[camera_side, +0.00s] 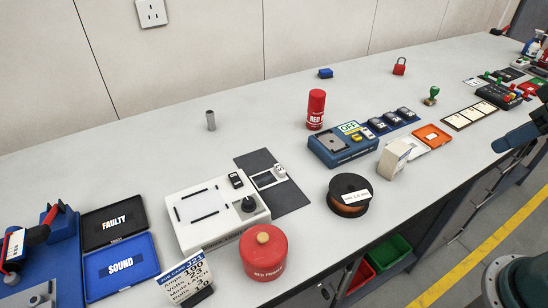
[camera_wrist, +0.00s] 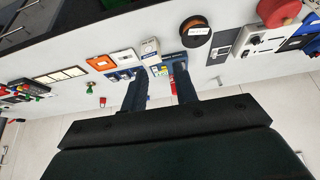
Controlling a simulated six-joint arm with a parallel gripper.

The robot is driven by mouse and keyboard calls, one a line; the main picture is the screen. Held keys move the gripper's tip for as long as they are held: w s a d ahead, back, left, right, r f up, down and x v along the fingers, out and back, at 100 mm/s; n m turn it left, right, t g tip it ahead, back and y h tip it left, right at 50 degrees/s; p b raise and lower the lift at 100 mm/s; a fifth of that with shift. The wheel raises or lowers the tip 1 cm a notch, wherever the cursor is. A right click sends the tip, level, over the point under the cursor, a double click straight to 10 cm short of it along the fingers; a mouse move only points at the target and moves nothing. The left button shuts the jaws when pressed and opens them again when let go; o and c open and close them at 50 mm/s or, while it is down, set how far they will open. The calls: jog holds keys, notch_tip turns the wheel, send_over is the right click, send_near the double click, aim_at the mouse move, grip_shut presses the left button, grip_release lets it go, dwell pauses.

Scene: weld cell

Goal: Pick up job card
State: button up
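The job card (camera_side: 186,279) is a white card with a blue header and printed numbers. It stands tilted in a dark holder at the front edge of the bench in the side view, left of the red primer tin (camera_side: 263,252). I cannot make out the card in the wrist view. My gripper (camera_wrist: 160,70) shows in the wrist view with its two dark blue fingers apart and nothing between them. It is over the bench, away from the card's end.
The blue SOUND tray (camera_side: 122,266) and black FAULTY tray (camera_side: 114,222) lie left of the card. A white machine (camera_side: 213,213) stands behind it. A black spool (camera_side: 349,195), a blue device (camera_side: 343,149) and an orange tray (camera_side: 432,136) lie farther right.

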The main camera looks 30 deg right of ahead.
jog(key=w+a+r+n+g+y, duration=0.1)
jog(key=w+a+r+n, duration=0.1)
jog(key=w+a+n, duration=0.15)
jog(key=w+a+r+n+y, duration=0.1)
jog(key=w+a+r+n, duration=0.1)
jog(key=w+a, duration=0.25)
jog(key=n+g+y, duration=0.3)
jog(key=n+g, duration=0.2)
jog(key=n, duration=1)
send_over(187, 261)
jog(key=d, duration=0.4)
notch_tip(187, 261, down, 10)
jog(key=f, duration=0.1)
jog(key=shift+m, duration=0.25)
jog(key=shift+w+x, duration=0.1)
jog(key=shift+x, duration=1.95)
jog(key=shift+w+x, duration=0.15)
jog(key=shift+x, duration=1.9)
jog(key=shift+f, duration=0.15)
jog(key=shift+x, duration=2.45)
jog(key=shift+d+h, duration=0.15)
jog(key=shift+h, duration=0.15)
jog(key=shift+c, duration=0.4)
